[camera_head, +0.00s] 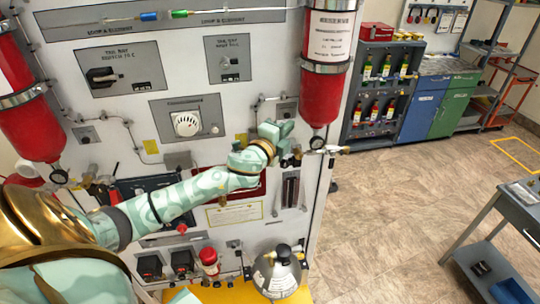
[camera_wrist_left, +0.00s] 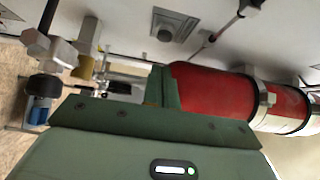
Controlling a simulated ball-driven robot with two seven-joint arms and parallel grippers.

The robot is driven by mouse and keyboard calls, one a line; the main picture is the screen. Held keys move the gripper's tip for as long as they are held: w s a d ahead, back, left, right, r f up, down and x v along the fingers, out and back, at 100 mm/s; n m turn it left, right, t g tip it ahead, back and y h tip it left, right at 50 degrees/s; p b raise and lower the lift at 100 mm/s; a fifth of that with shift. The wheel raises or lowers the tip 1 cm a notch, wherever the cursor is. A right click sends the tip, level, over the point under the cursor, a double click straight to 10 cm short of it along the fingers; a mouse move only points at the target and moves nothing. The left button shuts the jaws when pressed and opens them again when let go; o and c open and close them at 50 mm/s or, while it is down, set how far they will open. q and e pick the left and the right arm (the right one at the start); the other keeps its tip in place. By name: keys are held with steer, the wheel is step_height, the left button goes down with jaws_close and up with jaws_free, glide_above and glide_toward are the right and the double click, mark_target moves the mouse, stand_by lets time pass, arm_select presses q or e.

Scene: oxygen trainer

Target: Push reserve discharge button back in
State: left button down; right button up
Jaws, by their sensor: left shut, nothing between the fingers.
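My left gripper (camera_head: 282,129) is in front of the upright white panel (camera_head: 135,62), near the lower end of the red cylinder (camera_head: 324,92). It is shut and empty. My right gripper is not in view.
A pressure gauge and valve (camera_head: 318,143) hang below the red cylinder. Pipes and fittings run around my gripper. A grey bottle (camera_head: 277,276) stands on a yellow surface below. The floor (camera_head: 400,210) to the right is open, with a grey table (camera_head: 510,215) at the far right.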

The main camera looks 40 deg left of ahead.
arm_select(q)
steer(key=s, duration=0.1)
steer(key=s+d, duration=0.1)
steer(key=shift+s+d, duration=0.1)
steer(key=shift+s, duration=0.3)
steer(key=s+b, duration=0.2)
steer(key=s, duration=0.5)
steer(key=shift+f, duration=0.15)
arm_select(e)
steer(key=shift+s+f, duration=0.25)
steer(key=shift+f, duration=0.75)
arm_select(q)
steer(key=shift+s, duration=0.2)
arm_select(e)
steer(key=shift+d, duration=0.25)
